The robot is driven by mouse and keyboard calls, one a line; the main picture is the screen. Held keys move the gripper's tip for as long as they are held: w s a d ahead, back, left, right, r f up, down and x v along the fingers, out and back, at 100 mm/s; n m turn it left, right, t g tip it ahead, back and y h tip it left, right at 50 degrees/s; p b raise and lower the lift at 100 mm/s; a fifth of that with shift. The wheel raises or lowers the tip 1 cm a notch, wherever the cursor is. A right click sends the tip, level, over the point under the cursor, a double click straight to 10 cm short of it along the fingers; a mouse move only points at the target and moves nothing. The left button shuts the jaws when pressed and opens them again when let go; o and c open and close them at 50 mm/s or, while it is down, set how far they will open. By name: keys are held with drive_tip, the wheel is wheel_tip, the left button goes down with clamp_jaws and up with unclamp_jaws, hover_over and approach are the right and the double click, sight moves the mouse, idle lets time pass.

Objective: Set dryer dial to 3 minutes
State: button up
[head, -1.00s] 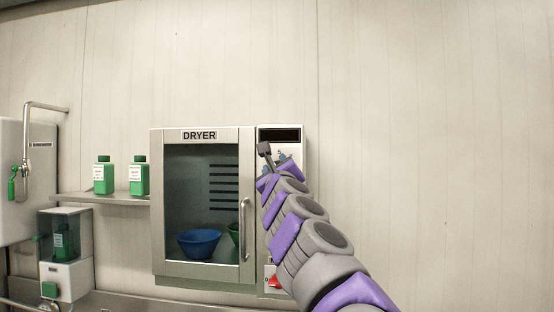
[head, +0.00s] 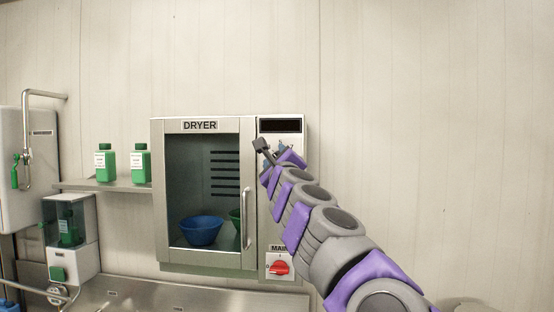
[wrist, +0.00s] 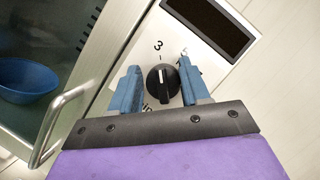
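The dryer (head: 155,200) is a steel cabinet on the wall with a glass door and a control panel on its right side. The dial is a black round knob with a white pointer line in the wrist view (wrist: 163,82). My gripper (wrist: 160,78) is open, with one blue finger on each side of the dial. I cannot tell whether the fingers touch it. In the head view my gripper (head: 264,148) is at the panel and hides the dial.
A dark display (head: 281,125) sits above the dial. A red switch (head: 279,268) marked "MAIN" is low on the panel. The door handle (head: 247,224) is just left of the panel. Blue (head: 201,230) and green bowls are inside. The wall to the right is clear.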

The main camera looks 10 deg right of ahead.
drive_tip(key=o, duration=0.4)
drive_tip(key=shift+a, duration=0.1)
drive_tip(key=shift+c, duration=0.2)
drive_tip(key=b+v, duration=0.5)
drive_tip(key=v, duration=1.2)
drive_tip(key=shift+f, duration=0.2)
drive_tip(key=shift+s, duration=0.1)
